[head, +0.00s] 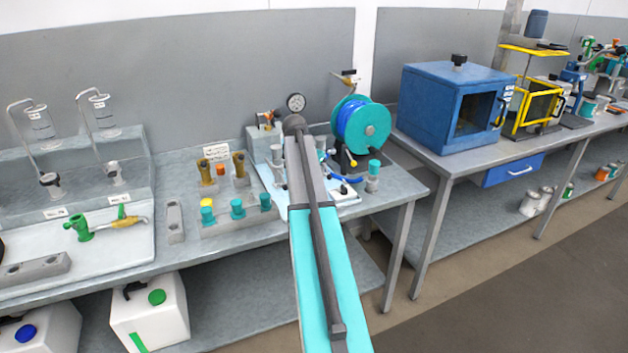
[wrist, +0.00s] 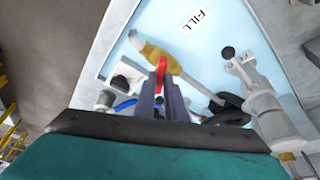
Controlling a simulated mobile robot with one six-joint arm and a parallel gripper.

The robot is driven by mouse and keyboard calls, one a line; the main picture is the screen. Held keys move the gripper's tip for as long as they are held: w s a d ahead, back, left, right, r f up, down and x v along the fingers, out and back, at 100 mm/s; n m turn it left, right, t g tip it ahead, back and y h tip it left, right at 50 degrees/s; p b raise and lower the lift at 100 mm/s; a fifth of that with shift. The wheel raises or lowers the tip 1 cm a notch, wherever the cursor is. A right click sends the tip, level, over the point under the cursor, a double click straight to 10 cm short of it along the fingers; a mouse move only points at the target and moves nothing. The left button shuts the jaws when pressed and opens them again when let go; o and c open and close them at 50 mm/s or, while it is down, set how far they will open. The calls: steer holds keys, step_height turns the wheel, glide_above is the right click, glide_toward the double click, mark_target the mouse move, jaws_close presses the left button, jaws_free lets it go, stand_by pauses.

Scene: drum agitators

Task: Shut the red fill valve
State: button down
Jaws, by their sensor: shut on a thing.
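The red fill valve handle (wrist: 161,70) shows in the wrist view as a short red lever at my fingertips. It sits by a brass-coloured valve body (wrist: 158,57) on a pale blue panel (wrist: 222,62), with a label reading FILL (wrist: 198,18) above. My gripper (wrist: 164,88) is shut on the red handle, its two dark fingers close together. The fingers hide the lower part of the handle. In the head view my arm covers the valve and my gripper.
In the wrist view a grey metal fitting with a black knob (wrist: 228,53) stands right of the fingers. In the head view a teal reel with blue hose (head: 361,125) and a pressure gauge (head: 296,102) stand close to my arm. A blue cabinet (head: 450,110) is farther right.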

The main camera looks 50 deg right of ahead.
steer(key=m, duration=0.1)
steer(key=m+g, duration=0.1)
steer(key=m, duration=0.1)
steer(key=shift+w+b, duration=0.25)
steer(key=shift+b, duration=0.05)
steer(key=shift+m+g+y, duration=0.3)
steer(key=shift+m+g, duration=0.4)
steer(key=shift+m, duration=0.9)
steer(key=c, duration=1.8)
jaws_free()
steer(key=shift+r+b, duration=0.2)
steer(key=shift+b, duration=0.1)
steer(key=b+v, duration=0.2)
steer(key=v, duration=1.1)
steer(key=shift+w+a+r, duration=0.1)
steer(key=shift+a+r, duration=0.05)
steer(key=shift+a, duration=0.1)
